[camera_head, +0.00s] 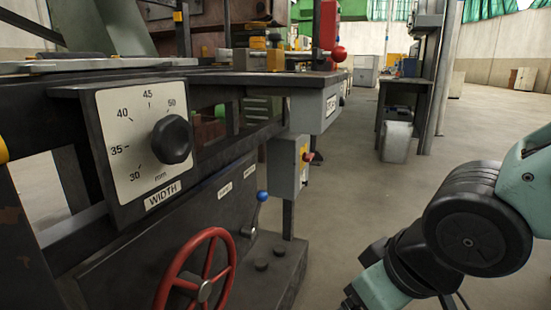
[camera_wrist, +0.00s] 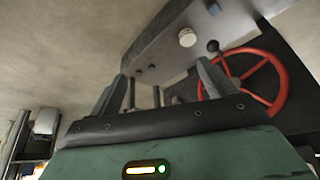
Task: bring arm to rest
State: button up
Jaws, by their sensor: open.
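In the wrist view, my gripper (camera_wrist: 158,92) is open. Its two fingers stand apart, and nothing shows between them except the machine behind. A red handwheel (camera_wrist: 281,62) of the machine appears beyond the right finger, apart from it as far as I can tell. In the head view, my arm is at the lower right, bent and hanging over open floor, with a clear gap to the machine on the left. My gripper itself is out of the head view, below its bottom edge.
The machine's width dial (camera_head: 172,139) and red handwheel (camera_head: 203,289) are on the left. A blue-knobbed lever (camera_head: 262,197) and a grey switch box (camera_head: 287,165) stand farther along. Free floor (camera_head: 350,200) lies between machine and arm. A dark workbench (camera_head: 404,85) stands behind.

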jog(key=s+d+f+n+g+h, duration=0.1)
jog(key=s+g, duration=0.1)
jog(key=s, duration=0.2)
jog(key=s+d+f+g+h, duration=0.1)
jog(key=s+f+g, duration=0.1)
jog(key=s, duration=0.2)
notch_tip(320, 180, up, 32)
jog(key=p, duration=3.1)
jog(key=shift+s+p, duration=0.15)
jog(key=shift+p, duration=0.2)
